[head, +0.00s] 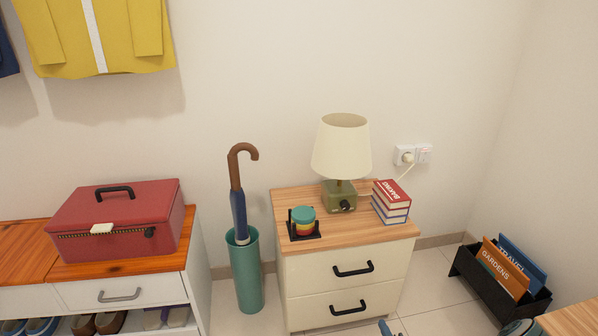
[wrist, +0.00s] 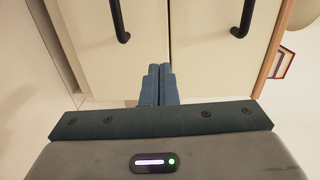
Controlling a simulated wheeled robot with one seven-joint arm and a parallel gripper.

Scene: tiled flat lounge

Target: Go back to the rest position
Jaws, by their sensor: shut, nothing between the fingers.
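My gripper (wrist: 158,84) is shut and empty, its two blue fingers pressed together in the wrist view. It is in front of the pale drawer fronts of the bedside cabinet (wrist: 205,70), and two black handles show near the top of that view. I cannot tell how far the fingers are from the drawers. In the head view a small blue tip of my gripper (head: 385,327) shows at the bottom edge, in front of the cabinet (head: 310,270). Both drawers look closed. The rest of my arm is hidden in the head view.
On the cabinet stand a lamp (head: 341,150), a small striped jar (head: 303,220) on a black stand and stacked books (head: 391,203). An umbrella bin (head: 246,275) stands left, beside a bench with a red box (head: 120,222). A black magazine rack (head: 490,285) is right; a wooden surface (head: 572,320) is near.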

